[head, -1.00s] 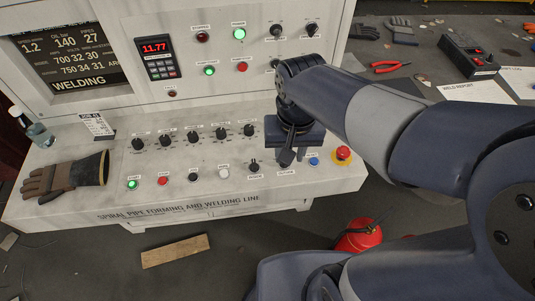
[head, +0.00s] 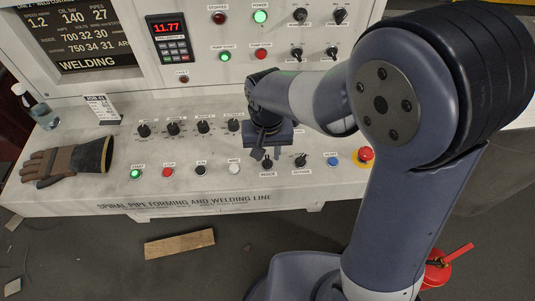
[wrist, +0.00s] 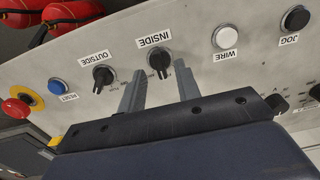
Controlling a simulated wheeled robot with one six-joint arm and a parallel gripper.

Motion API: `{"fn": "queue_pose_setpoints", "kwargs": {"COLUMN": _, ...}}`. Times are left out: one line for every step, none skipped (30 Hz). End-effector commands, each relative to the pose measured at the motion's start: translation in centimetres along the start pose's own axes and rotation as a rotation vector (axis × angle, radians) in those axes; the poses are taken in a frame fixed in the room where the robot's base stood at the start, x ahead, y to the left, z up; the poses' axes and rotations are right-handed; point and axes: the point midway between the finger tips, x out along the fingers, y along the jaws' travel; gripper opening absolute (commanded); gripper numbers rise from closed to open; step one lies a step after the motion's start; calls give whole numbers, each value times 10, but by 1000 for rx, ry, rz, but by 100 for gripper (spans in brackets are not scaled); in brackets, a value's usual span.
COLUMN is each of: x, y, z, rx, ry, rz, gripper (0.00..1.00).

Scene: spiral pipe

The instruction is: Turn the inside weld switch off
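The inside weld switch is a small black rotary knob (wrist: 160,62) above the INSIDE label as read in the wrist view, where the picture is turned over. In the head view the inside switch (head: 267,162) sits low on the sloped panel, just below my gripper (head: 261,146). In the wrist view my gripper (wrist: 161,86) is open, with one grey finger to each side of the knob's line. The fingertips look close to the knob, but I cannot tell whether they touch. The knob's pointer faces roughly toward my gripper in the wrist view.
The outside switch (wrist: 103,78) is beside it, followed by a blue reset button (wrist: 58,87) and a red emergency stop (wrist: 16,108). A white wire button (wrist: 226,37) and black jog button (wrist: 296,18) lie on the other side. A glove (head: 68,160) rests on the panel's left.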

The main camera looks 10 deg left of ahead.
Motion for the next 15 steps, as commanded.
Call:
{"fn": "queue_pose_setpoints", "kwargs": {"x": 6, "y": 0, "z": 0, "rx": 0, "ry": -2, "rz": 1, "gripper": 32}}
{"fn": "queue_pose_setpoints", "kwargs": {"x": 9, "y": 0, "z": 0, "rx": 0, "ry": -2, "rz": 1, "gripper": 32}}
{"fn": "queue_pose_setpoints", "kwargs": {"x": 12, "y": 0, "z": 0, "rx": 0, "ry": -1, "rz": 1, "gripper": 32}}
{"fn": "queue_pose_setpoints", "kwargs": {"x": 14, "y": 0, "z": 0, "rx": 0, "ry": -1, "rz": 0, "gripper": 32}}
{"fn": "queue_pose_setpoints", "kwargs": {"x": 15, "y": 0, "z": 0, "rx": 0, "ry": 0, "rz": 0, "gripper": 32}}
{"fn": "queue_pose_setpoints", "kwargs": {"x": 16, "y": 0, "z": 0, "rx": 0, "ry": 0, "rz": 0, "gripper": 32}}
{"fn": "queue_pose_setpoints", "kwargs": {"x": 17, "y": 0, "z": 0, "rx": 0, "ry": 0, "rz": 0, "gripper": 32}}
{"fn": "queue_pose_setpoints", "kwargs": {"x": 18, "y": 0, "z": 0, "rx": 0, "ry": 0, "rz": 0, "gripper": 32}}
{"fn": "queue_pose_setpoints", "kwargs": {"x": 18, "y": 0, "z": 0, "rx": 0, "ry": 0, "rz": 0, "gripper": 32}}
{"fn": "queue_pose_setpoints", "kwargs": {"x": 18, "y": 0, "z": 0, "rx": 0, "ry": 0, "rz": 0, "gripper": 32}}
{"fn": "queue_pose_setpoints", "kwargs": {"x": 18, "y": 0, "z": 0, "rx": 0, "ry": 0, "rz": 0, "gripper": 32}}
{"fn": "queue_pose_setpoints", "kwargs": {"x": 18, "y": 0, "z": 0, "rx": 0, "ry": 1, "rz": 0, "gripper": 32}}
{"fn": "queue_pose_setpoints", "kwargs": {"x": 18, "y": 0, "z": 0, "rx": 0, "ry": 1, "rz": 0, "gripper": 32}}
{"fn": "queue_pose_setpoints", "kwargs": {"x": 18, "y": 0, "z": 0, "rx": 0, "ry": 1, "rz": 0, "gripper": 32}}
{"fn": "queue_pose_setpoints", "kwargs": {"x": 17, "y": 0, "z": 0, "rx": 0, "ry": 1, "rz": 0, "gripper": 29}}
